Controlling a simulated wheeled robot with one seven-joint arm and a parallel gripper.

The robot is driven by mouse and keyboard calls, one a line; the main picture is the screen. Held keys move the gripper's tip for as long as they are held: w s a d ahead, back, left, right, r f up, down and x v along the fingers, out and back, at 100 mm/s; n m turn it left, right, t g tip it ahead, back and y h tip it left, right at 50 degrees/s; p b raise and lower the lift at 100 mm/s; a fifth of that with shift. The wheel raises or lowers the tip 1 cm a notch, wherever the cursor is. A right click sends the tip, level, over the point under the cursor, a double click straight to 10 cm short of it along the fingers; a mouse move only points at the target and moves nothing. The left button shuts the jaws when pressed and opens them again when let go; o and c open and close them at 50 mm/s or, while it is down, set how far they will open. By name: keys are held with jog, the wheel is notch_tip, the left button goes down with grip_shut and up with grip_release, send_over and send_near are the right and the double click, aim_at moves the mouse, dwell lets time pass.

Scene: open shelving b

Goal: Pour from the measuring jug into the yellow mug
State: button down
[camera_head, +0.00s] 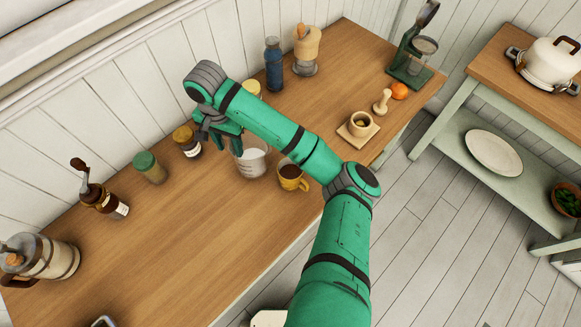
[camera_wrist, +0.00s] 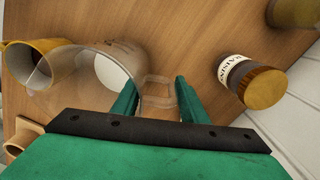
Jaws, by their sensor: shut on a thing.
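The clear measuring jug (camera_head: 252,164) looks upright at the middle of the wooden counter, its contents hard to make out. In the wrist view the jug (camera_wrist: 85,78) shows its round rim and a clear handle (camera_wrist: 160,92). My gripper (camera_head: 222,131) is shut on that handle, with one green finger on each side in the wrist view (camera_wrist: 157,100). The yellow mug (camera_head: 296,184) stands just right of the jug, with dark brown inside. In the wrist view the mug (camera_wrist: 48,44) is partly behind the jug's rim. I cannot tell whether the jug touches the counter.
A raisins jar (camera_head: 187,142) stands close to my gripper, also clear in the wrist view (camera_wrist: 236,78). A green-lidded jar (camera_head: 150,168) and a dark bottle (camera_head: 103,201) are further left.

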jog(key=shift+r, duration=2.95)
